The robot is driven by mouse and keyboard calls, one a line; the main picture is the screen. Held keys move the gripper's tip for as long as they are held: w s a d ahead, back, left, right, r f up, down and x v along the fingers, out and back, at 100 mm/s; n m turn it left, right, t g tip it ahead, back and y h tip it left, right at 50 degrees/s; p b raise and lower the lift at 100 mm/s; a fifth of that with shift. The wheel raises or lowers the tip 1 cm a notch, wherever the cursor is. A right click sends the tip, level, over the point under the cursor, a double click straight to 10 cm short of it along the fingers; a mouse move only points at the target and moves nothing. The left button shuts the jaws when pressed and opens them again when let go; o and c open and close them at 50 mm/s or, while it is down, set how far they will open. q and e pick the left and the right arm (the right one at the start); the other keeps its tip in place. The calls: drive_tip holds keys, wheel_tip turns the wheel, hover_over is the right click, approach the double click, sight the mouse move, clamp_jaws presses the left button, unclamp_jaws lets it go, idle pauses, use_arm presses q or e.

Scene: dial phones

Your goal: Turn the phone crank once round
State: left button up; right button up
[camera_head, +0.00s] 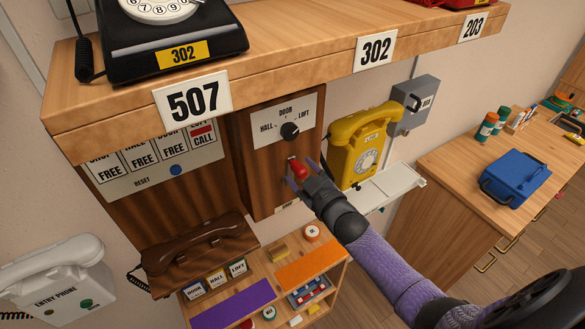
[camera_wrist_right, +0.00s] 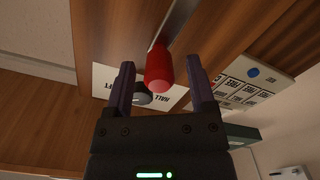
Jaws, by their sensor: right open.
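The phone crank has a red handle (camera_head: 299,169) on a metal arm, on the front of a wooden box below a HALL/DOOR/LOFT dial plate (camera_head: 284,119). My right gripper (camera_head: 297,174) is at the handle. In the right wrist view the red handle (camera_wrist_right: 159,70) sits between the two open fingers (camera_wrist_right: 162,88), with gaps visible on both sides. The metal crank arm (camera_wrist_right: 172,30) runs up from the handle. My left gripper is not in view.
A shelf edge with number plates (camera_head: 376,51) overhangs the box. A yellow phone (camera_head: 358,145) hangs close to the right of my gripper. A brown handset (camera_head: 193,244) lies at lower left. A lower shelf holds an orange strip (camera_head: 305,262) and small parts.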

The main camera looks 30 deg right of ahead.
drive_tip(key=s+p, duration=0.1)
drive_tip(key=s, duration=0.2)
drive_tip(key=s+p, duration=0.2)
drive_tip(key=shift+s+d+r, duration=0.1)
drive_tip(key=shift+s+d, duration=0.1)
drive_tip(key=shift+s, duration=0.5)
drive_tip(key=s+a+f+m+g+h+b, duration=0.1)
drive_tip(key=s+f+g+b, duration=0.4)
drive_tip(key=f, duration=0.7)
drive_tip(key=s+f+m+b, duration=0.1)
drive_tip(key=s+f+b, duration=0.1)
drive_tip(key=f+b, duration=0.65)
drive_tip(key=s+a+f+m+g+h+b, duration=0.1)
drive_tip(key=s+f+g+b, duration=0.25)
drive_tip(key=f, duration=1.05)
drive_tip(key=s+a+f+g+b, duration=0.2)
drive_tip(key=s+f+g+b, duration=0.2)
drive_tip(key=s+f, duration=0.9)
drive_tip(key=s+a+f+m+g+b, duration=0.1)
drive_tip(key=s+a+f+g+b, duration=0.2)
drive_tip(key=s+f+b, duration=0.7)
drive_tip(key=s+f+g, duration=0.2)
drive_tip(key=s+f, duration=0.1)
drive_tip(key=shift+f+b, duration=0.35)
drive_tip(key=shift+b, duration=0.05)
